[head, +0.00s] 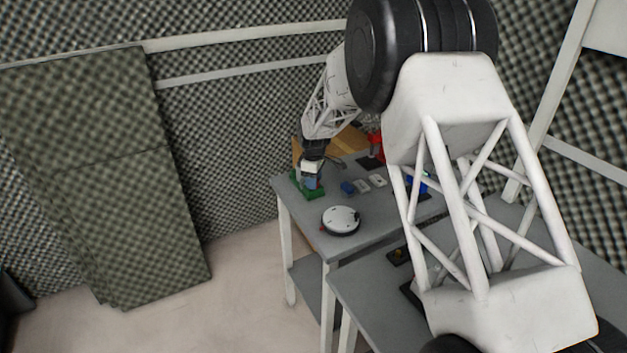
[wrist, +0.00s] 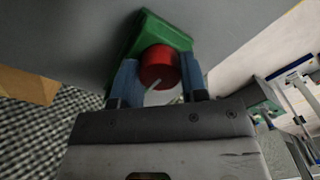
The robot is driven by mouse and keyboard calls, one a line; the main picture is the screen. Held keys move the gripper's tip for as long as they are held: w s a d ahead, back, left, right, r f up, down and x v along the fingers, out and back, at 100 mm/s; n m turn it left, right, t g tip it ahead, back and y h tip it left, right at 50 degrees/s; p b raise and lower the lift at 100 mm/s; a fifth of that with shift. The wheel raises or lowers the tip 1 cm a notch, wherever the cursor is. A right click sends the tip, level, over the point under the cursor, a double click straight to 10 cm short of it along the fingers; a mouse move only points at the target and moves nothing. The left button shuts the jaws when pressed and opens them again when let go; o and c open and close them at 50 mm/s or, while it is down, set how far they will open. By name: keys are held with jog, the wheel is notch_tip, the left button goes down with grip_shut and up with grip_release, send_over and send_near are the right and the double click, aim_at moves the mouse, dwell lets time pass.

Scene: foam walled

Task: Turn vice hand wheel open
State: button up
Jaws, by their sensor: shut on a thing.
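A red round hand wheel (wrist: 158,66) sits on a green vice (wrist: 150,32) in the wrist view. My gripper (wrist: 160,84) has its two blue fingers on either side of the red wheel and is shut on it. In the head view the green vice (head: 314,194) stands at the left corner of the far grey table. My gripper (head: 312,176) reaches down onto it from above and hides the wheel there. How far the wheel is turned cannot be told.
A white round device (head: 341,220) lies on the grey table (head: 300,218) near the vice. Small blue and white blocks (head: 362,186) and a red object (head: 375,146) stand further back. A wooden board (head: 350,140) is behind my wrist. Foam walls surround the place.

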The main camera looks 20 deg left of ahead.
jog(key=shift+n, duration=0.3)
jog(key=o, duration=0.9)
jog(key=shift+o, duration=0.2)
jog(key=shift+r, duration=0.1)
jog(key=shift+r, duration=3.8)
jog(key=shift+r, duration=0.1)
